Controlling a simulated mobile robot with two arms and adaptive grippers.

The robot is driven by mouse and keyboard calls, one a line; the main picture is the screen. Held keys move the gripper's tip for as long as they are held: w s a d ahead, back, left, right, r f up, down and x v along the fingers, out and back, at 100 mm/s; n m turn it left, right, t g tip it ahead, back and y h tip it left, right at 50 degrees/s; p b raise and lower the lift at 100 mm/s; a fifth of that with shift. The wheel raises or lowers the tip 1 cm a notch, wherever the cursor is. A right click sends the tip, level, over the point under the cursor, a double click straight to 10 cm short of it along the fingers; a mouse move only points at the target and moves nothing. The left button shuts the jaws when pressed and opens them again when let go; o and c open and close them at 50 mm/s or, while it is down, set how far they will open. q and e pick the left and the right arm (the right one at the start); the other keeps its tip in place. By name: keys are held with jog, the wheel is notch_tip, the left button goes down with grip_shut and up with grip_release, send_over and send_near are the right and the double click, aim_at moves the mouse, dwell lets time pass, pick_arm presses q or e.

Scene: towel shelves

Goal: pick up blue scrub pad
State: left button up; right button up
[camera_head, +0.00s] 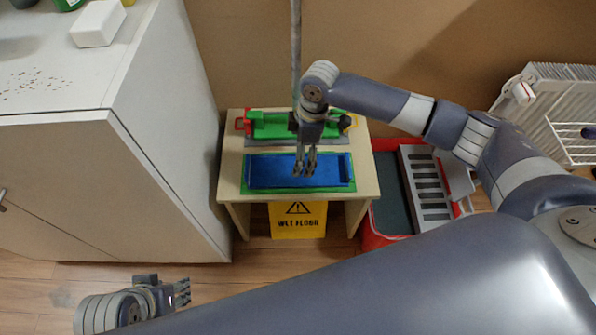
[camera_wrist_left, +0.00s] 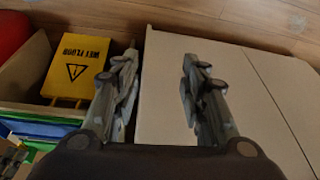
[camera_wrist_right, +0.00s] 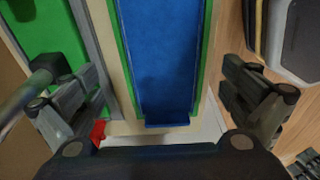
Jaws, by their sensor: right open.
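The blue scrub pad (camera_head: 270,172) looks like a long, flat blue rectangle with a raised edge. It lies on a green base on the small wooden table (camera_head: 229,165). My right gripper (camera_head: 305,170) points down over the pad's right part and hides a little of it. In the right wrist view the pad (camera_wrist_right: 160,55) lies between the spread, empty fingers, apart from both. My left gripper (camera_head: 183,291) is low at the front left, away from the table. In the left wrist view its fingers (camera_wrist_left: 158,65) are apart with nothing between them.
A green holder (camera_head: 270,124) sits behind the pad, near a grey upright pole (camera_head: 296,45). A white cabinet (camera_head: 165,110) stands close on the left. A red bin (camera_head: 372,240) stands right, a yellow wet floor sign (camera_head: 298,222) under the table.

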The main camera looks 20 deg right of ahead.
jog(key=shift+f, duration=0.6)
jog(key=shift+a+f, duration=0.1)
jog(key=shift+f, duration=0.1)
jog(key=f+b, duration=0.1)
jog(key=f, duration=0.1)
jog(key=f+b, duration=0.1)
jog(key=f, duration=0.1)
jog(key=shift+s+a+f, duration=0.15)
jog(key=shift+a+f, duration=0.05)
jog(key=shift+f, duration=0.15)
pick_arm(q)
jog(key=w+d+r+t, duration=0.1)
jog(key=w+t, duration=0.1)
jog(key=w, duration=0.3)
jog(key=w+d+r+t+h, duration=0.1)
jog(key=w+d+r+t, duration=0.1)
jog(key=w, duration=0.3)
jog(key=shift+r+t, duration=0.15)
jog(key=shift+t, duration=0.45)
pick_arm(e)
jog(key=c, duration=0.8)
